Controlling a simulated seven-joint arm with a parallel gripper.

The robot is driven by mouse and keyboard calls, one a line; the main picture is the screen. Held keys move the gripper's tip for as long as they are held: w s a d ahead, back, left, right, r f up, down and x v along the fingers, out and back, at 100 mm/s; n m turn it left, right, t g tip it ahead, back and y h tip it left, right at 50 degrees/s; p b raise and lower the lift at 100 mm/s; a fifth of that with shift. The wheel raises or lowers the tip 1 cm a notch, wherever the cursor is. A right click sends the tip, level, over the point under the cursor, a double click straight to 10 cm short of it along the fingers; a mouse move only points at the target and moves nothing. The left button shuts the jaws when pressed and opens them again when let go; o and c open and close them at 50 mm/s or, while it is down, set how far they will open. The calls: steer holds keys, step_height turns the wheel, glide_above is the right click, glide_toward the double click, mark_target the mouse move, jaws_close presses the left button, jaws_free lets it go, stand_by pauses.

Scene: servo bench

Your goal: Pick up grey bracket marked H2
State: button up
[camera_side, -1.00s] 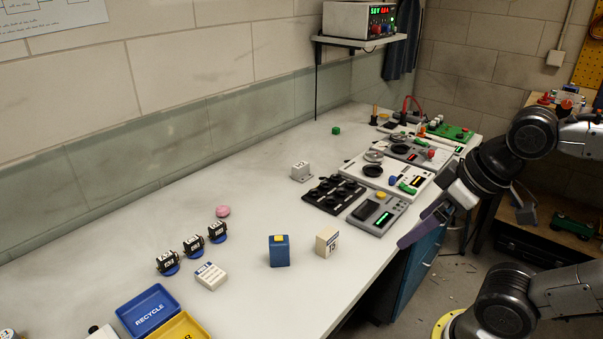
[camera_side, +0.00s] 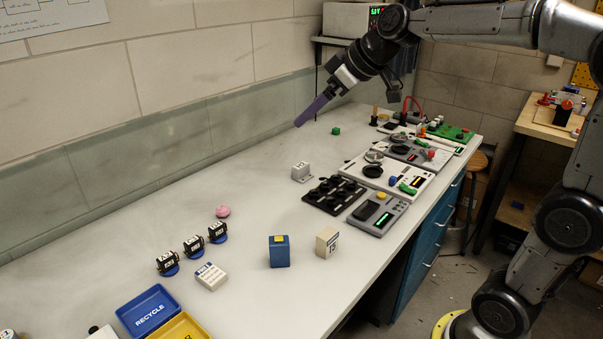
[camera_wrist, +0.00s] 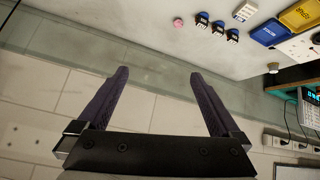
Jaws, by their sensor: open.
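The grey bracket marked H2 (camera_side: 301,172) stands on the white bench, behind the black tray of round sockets, in the side view. Its marking is small and hard to read now. My gripper (camera_side: 298,124) hangs in the air above the bench, higher in the picture than the bracket and apart from it. In the wrist view my gripper (camera_wrist: 158,82) shows two purple fingers spread wide with nothing between them. The bracket does not show in the wrist view.
Bench left of the bracket is clear.

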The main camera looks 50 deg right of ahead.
steer(key=w+d+f, duration=0.3)
steer(key=w+d, duration=0.3)
steer(key=w, duration=0.2)
steer(key=m+g, duration=0.2)
steer(key=m, duration=0.2)
glide_above(304, 168)
steer(key=s, duration=0.7)
step_height(304, 168, down, 19)
steer(key=shift+h, duration=0.4)
steer(key=x, duration=1.3)
steer(key=shift+w+r, duration=0.1)
steer(key=shift+r, duration=0.05)
steer(key=c, duration=1.3)
